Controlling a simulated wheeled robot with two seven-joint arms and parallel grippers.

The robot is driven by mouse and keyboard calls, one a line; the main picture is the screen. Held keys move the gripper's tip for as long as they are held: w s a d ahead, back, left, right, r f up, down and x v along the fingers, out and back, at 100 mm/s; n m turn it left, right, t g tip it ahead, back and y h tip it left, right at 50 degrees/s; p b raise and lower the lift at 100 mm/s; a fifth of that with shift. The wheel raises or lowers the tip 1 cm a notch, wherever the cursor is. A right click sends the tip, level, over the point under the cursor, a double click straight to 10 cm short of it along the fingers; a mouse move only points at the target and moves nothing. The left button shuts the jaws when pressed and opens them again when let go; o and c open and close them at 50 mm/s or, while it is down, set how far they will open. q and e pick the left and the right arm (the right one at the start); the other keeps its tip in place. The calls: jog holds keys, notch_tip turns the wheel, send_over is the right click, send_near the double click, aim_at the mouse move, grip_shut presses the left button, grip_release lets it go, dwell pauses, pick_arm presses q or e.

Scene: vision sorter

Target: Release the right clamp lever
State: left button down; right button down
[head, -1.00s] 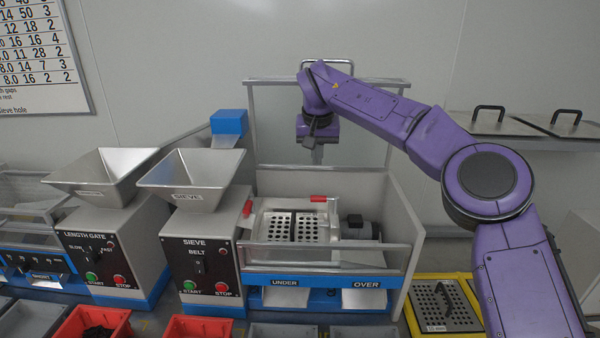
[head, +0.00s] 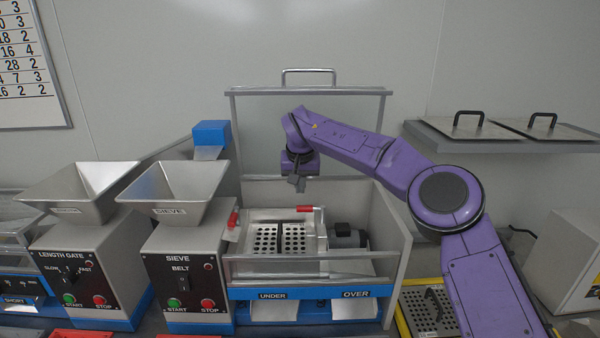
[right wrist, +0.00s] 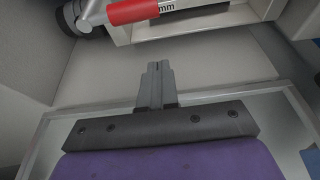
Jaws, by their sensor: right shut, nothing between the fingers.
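The right clamp lever, with a red grip (head: 305,208), is at the top right of the perforated sieve plate (head: 280,240) in the sieve machine. Its grip lies roughly level, and it also shows at the top of the right wrist view (right wrist: 132,11). The left clamp lever, also red (head: 233,218), stands tilted up at the plate's left. My right gripper (head: 298,187) points down just above and behind the right lever, apart from it. Its fingers are together and empty in the right wrist view (right wrist: 158,72). My left gripper is out of view.
A clear guard with a grey frame (head: 310,91) and top handle stands raised behind. A grey side wall (head: 385,225) and front rail (head: 300,256) bound the sieve. A motor (head: 345,237) sits right of the plate. The SIEVE hopper (head: 175,188) stands left.

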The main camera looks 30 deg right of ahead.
jog(key=s, duration=0.1)
jog(key=s+a+f, duration=0.1)
jog(key=s+b, duration=0.1)
jog(key=shift+s+a+f, duration=0.15)
jog(key=shift+a+f, duration=0.15)
